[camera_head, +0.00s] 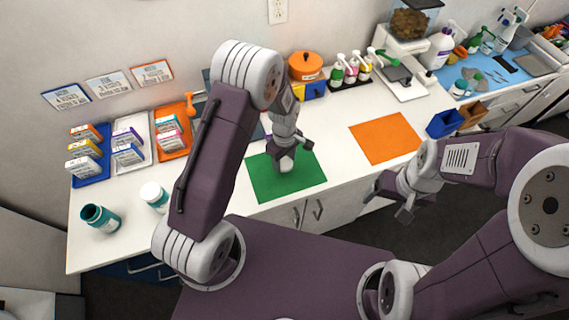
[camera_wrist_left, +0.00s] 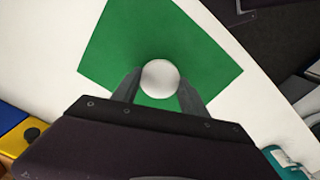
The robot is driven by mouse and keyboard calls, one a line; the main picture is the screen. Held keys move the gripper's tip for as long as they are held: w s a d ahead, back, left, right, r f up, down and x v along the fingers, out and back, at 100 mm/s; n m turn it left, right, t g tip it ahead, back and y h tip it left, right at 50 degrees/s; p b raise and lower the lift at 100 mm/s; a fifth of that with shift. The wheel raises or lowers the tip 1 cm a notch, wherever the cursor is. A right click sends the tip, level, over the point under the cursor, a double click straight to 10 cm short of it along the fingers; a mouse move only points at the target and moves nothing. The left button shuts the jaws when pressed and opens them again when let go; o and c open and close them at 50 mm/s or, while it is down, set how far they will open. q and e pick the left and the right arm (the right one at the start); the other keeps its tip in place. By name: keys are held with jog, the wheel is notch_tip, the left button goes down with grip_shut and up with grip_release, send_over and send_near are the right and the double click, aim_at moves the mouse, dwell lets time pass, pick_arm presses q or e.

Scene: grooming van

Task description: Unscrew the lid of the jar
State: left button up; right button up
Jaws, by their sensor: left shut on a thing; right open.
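My left gripper (camera_head: 288,158) is over the green mat (camera_head: 262,183) and shut on a small white round thing (camera_head: 287,165) that looks like a lid. In the left wrist view this white disc (camera_wrist_left: 160,78) sits between the two fingers, above the green mat (camera_wrist_left: 215,70). Whether it touches the mat, or has anything under it, I cannot tell. A teal jar with a dark open mouth (camera_head: 101,218) stands at the counter's left end. A teal jar with a white lid (camera_head: 153,195) stands beside it. My right gripper (camera_head: 388,203) is open and empty, in front of the counter.
Blue, white and orange trays (camera_head: 92,172) of small boxes stand at the back left. An orange mat (camera_head: 386,138) lies bare to the right. Pump bottles (camera_head: 350,70) and an orange pot (camera_head: 305,66) line the back.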

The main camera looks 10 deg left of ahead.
aim_at(285, 163)
pick_arm(q)
notch_tip(285, 163, down, 3)
jog(key=shift+r, duration=0.15)
jog(key=shift+f, duration=0.3)
jog(key=o, duration=1.3)
jog(key=shift+o, duration=1.3)
